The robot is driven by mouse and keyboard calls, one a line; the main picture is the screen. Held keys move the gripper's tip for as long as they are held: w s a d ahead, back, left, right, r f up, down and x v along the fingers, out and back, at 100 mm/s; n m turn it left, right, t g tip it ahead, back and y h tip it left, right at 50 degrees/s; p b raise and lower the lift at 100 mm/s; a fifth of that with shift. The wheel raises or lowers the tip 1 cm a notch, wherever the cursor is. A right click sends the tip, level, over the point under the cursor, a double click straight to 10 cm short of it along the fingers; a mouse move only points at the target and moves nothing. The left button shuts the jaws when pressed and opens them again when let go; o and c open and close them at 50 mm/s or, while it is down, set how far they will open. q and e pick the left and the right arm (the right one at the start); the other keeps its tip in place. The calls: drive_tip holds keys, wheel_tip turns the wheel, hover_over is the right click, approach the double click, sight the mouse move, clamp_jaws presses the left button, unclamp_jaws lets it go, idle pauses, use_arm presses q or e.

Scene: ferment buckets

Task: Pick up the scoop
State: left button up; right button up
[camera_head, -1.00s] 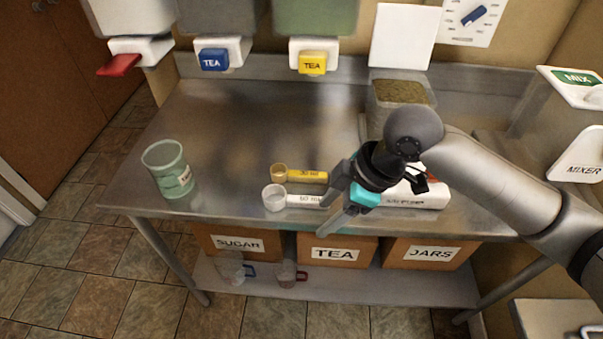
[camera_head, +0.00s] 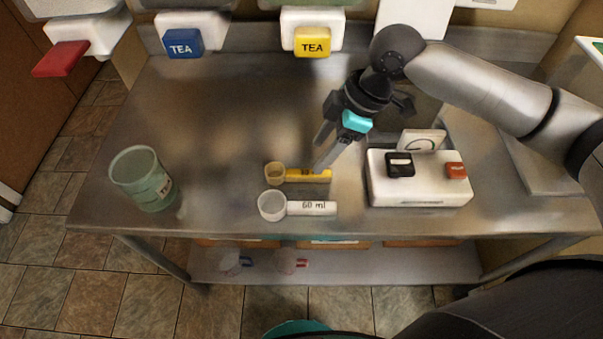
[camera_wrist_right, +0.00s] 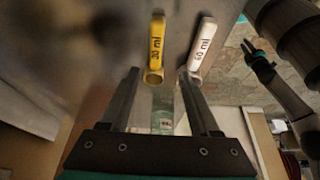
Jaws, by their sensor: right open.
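A yellow 30 ml scoop (camera_head: 305,175) and a white 60 ml scoop (camera_head: 312,208) lie side by side on the metal table, cups to the left. My right gripper (camera_head: 322,160) is open and empty, pointing down over the yellow handle's right part. In the right wrist view, the yellow scoop (camera_wrist_right: 157,45) shows between the two fingers, and the white scoop (camera_wrist_right: 202,45) is beside it, its cup partly behind one finger. I cannot tell the exact height of the fingertips above the handle. My left gripper (camera_wrist_right: 255,58) shows small at the right wrist view's upper right; its jaw state is unclear.
A green translucent cup (camera_head: 147,182) stands at the table's left. A white scale-like device (camera_head: 418,190) sits right of the scoops. Dispensers with blue (camera_head: 183,43) and yellow (camera_head: 312,42) TEA levers hang behind. The table (camera_head: 215,130) between cup and scoops is clear.

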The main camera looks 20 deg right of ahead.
sight(303, 172)
drive_tip(key=x, duration=0.3)
drive_tip(key=shift+w+a+f+b, duration=0.1)
drive_tip(key=shift+w+f+b, duration=0.05)
drive_tip(key=shift+f+b, duration=0.2)
drive_tip(key=x, duration=0.2)
drive_tip(key=b+x, duration=0.1)
drive_tip(key=x, duration=0.2)
drive_tip(key=shift+w, duration=0.25)
use_arm(q)
drive_tip(key=shift+w+d+f, duration=0.1)
drive_tip(key=shift+w+f, duration=0.8)
drive_tip(key=shift+f, duration=0.05)
use_arm(e)
drive_tip(key=shift+c, duration=0.3)
drive_tip(key=shift+c, duration=0.7)
use_arm(q)
drive_tip(key=shift+s, duration=0.2)
use_arm(e)
clamp_jaws()
